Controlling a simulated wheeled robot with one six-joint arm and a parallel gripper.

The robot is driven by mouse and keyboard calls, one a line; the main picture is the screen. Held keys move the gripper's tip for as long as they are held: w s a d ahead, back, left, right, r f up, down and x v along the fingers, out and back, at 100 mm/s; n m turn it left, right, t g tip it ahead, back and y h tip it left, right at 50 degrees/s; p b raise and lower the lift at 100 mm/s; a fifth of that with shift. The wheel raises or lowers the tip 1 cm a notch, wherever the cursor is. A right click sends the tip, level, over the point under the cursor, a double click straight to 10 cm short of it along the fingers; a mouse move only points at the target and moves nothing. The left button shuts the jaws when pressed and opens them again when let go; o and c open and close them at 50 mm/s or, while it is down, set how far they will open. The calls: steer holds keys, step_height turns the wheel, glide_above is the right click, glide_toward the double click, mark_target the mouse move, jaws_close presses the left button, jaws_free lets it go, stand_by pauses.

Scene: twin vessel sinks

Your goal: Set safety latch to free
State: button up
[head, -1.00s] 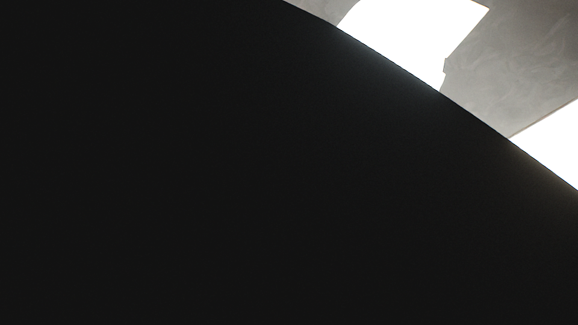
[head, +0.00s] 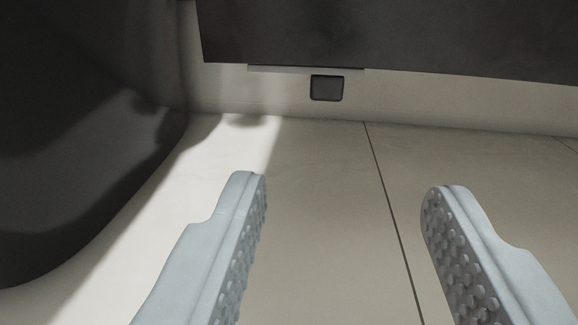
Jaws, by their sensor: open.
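My gripper (head: 345,188) is open and empty, its two pale blue-grey fingers spread wide with dimpled inner pads. Ahead of it, a small dark rounded-square piece (head: 327,88) sits on the pale wall, just below a thin grey strip (head: 306,69). I cannot tell whether this piece is the safety latch, and no setting or marking is readable on it. The fingertips appear below it in the picture and apart from it.
A dark panel (head: 400,38) spans the top, above the strip. A large dark curved body (head: 70,150) fills the left side. Pale tiled floor (head: 320,220) with dark joints lies between and beyond the fingers, clear of loose objects. A light patch falls at left.

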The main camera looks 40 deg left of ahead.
mark_target(326, 92)
steer(key=x, duration=1.1)
steer(key=f+x, duration=0.1)
steer(key=x, duration=0.5)
steer(key=shift+a+f, duration=0.15)
steer(key=shift+a, duration=0.05)
